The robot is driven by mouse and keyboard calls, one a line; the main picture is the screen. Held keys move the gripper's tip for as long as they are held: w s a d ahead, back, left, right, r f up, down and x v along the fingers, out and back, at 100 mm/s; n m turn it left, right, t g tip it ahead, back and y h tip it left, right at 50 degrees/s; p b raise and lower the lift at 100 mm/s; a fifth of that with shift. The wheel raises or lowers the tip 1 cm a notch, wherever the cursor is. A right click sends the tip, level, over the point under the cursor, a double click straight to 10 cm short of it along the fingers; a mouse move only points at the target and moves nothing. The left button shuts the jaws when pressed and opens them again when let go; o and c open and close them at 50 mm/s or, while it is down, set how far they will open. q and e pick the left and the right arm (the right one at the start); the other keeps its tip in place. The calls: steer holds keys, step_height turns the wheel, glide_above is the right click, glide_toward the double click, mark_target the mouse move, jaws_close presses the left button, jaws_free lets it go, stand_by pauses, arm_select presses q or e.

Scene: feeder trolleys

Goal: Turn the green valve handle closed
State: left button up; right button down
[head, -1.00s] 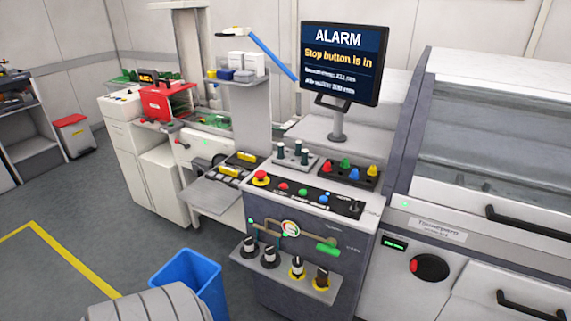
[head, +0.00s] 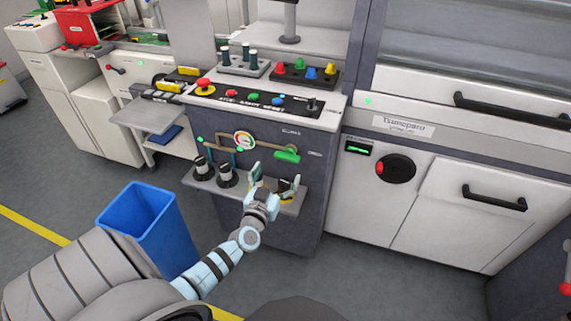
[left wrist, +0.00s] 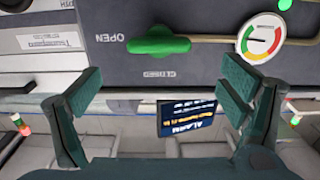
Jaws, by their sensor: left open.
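The green valve handle (head: 287,156) is on the front of the dark cabinet, at the right end of a brown pipe. It lies roughly horizontal. In the left wrist view the handle (left wrist: 158,43) lies across the upper middle, with the word OPEN to its left and another label just below it. My left gripper (head: 272,180) is open and empty, in front of the cabinet and a little below the handle in the head view. Its two fingers (left wrist: 165,90) are spread in the left wrist view, the handle showing beyond the gap, apart from them. My right gripper is not in view.
A round gauge (head: 244,139) sits on the pipe beside the handle. A shelf with several black knobs (head: 226,175) juts out below. Above is a button panel (head: 262,100). A blue bin (head: 140,215) stands left of my arm. Floor is free at front right.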

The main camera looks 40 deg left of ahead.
mark_target(286, 159)
arm_select(q)
steer(key=b+x, duration=0.1)
steer(key=x, duration=0.2)
steer(key=b+x, duration=0.1)
steer(key=x, duration=0.2)
steer(key=shift+f, duration=0.25)
steer(key=shift+w+a+r, duration=0.15)
steer(key=shift+w+a, duration=0.05)
steer(key=shift+w, duration=0.3)
steer(key=c, duration=1.2)
